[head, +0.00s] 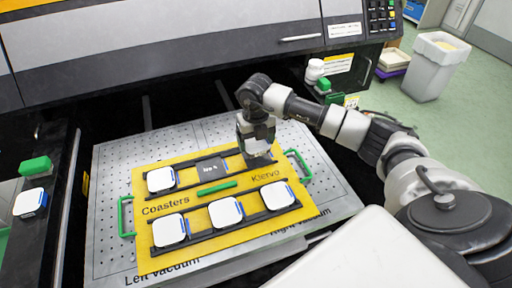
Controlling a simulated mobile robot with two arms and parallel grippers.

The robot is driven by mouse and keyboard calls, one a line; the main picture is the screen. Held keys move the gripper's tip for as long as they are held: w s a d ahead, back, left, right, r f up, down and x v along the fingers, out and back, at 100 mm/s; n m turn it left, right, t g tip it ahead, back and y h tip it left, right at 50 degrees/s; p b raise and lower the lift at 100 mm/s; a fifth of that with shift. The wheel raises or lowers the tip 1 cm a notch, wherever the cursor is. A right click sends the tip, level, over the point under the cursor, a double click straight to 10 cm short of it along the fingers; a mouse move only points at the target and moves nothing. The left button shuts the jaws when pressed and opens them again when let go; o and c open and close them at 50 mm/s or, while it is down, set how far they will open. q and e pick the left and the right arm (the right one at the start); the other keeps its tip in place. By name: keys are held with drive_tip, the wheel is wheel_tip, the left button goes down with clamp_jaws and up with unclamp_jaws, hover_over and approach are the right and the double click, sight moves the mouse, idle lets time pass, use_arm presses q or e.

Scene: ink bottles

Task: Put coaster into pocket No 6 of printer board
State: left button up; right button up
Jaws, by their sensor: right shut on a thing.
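The yellow printer board (150,259) lies on a perforated metal bed, with two rows of dark pockets. The front row holds three white coasters: left (170,229), middle (225,212) and right (277,195). In the back row a white coaster (161,179) sits at the left, and the middle pocket (212,167) is empty and dark with a small label. My right gripper (258,154) is over the right end of the back row, shut on a coaster that it mostly hides. The pocket under it is largely covered. My left gripper is out of view.
Another white coaster (30,203) lies on the dark ledge at left, near a green block (35,166). Green handles (126,217) stand at the board's sides. The printer body (180,50) overhangs the back. A white bin (435,65) stands on the floor at right.

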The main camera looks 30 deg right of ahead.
sight(256, 143)
wheel_tip(256, 143, down, 3)
drive_tip(key=shift+s+f+p, duration=0.1)
drive_tip(key=shift+f+p, duration=0.05)
drive_tip(key=shift+p, duration=0.35)
drive_tip(key=shift+f, duration=0.3)
drive_tip(key=shift+f, duration=0.2)
drive_tip(key=o, duration=0.9)
drive_tip(key=shift+o, duration=0.2)
drive_tip(key=shift+r, duration=0.25)
wheel_tip(256, 143, up, 12)
drive_tip(key=shift+b, duration=1.25)
